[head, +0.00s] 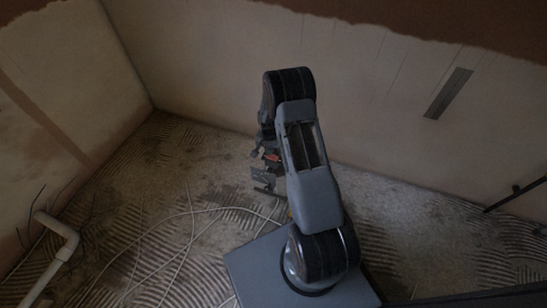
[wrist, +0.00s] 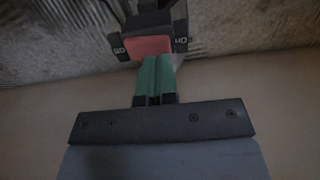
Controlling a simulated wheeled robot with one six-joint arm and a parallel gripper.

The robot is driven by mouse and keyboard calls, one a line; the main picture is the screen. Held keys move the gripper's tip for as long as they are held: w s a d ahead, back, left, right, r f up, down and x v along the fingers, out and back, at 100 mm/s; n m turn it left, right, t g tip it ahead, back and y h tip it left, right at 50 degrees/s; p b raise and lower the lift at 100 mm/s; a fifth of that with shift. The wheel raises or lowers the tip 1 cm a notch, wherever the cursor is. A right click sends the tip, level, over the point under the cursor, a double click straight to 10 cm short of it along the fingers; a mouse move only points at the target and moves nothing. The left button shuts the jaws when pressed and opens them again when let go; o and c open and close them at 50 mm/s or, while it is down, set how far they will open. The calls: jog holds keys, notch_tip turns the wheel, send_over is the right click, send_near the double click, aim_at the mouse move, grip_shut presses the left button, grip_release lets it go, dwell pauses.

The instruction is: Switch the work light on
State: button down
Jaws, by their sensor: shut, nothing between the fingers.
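In the wrist view my gripper (wrist: 155,62) is shut, its two green finger pads together with nothing between them. Its tips overlap the lower edge of a red rocker switch (wrist: 148,46) in a dark housing. I cannot tell whether they touch it. White lettering flanks the red part upside down, seemingly "Off" at left and "On" at right. In the head view my arm hides most of that area; a small red patch (head: 271,157) shows among dark parts left of the arm. No lit lamp shows, and I cannot make out the light's head.
The room is dim. Bare plaster walls (head: 200,70) meet in a corner behind my arm. White cables (head: 160,233) lie on the ridged floor (head: 130,190). A white pipe (head: 58,255) stands out at left, and dark bars (head: 516,194) show at far right.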

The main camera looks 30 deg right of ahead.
jog(key=shift+f+b, duration=0.85)
jog(key=shift+f, duration=0.35)
dwell(0.4)
jog(key=shift+r, duration=0.15)
jog(key=shift+r+p, duration=2.45)
jog(key=shift+r, duration=0.9)
jog(key=shift+r, duration=0.2)
jog(key=s+a+r+n+t+p, duration=0.1)
jog(key=s+a+r+n+p, duration=0.15)
jog(key=r+p, duration=1.1)
jog(key=s+a+r+n+t+p, duration=0.1)
jog(key=s+a+r+n+p, duration=0.2)
jog(key=r, duration=2.1)
jog(key=s+a+r+n+p, duration=0.2)
jog(key=s+r+p, duration=0.4)
jog(key=r, duration=0.5)
jog(key=s+a+r+n+t+p, duration=0.1)
jog(key=s+a+r+n+p, duration=0.1)
jog(key=s+r+p, duration=0.5)
jog(key=s+a+r, duration=0.1)
jog(key=s+r, duration=0.2)
jog(key=r, duration=0.1)
jog(key=shift+s+a+t, duration=0.2)
jog(key=shift+a+t, duration=0.05)
jog(key=shift+t, duration=0.05)
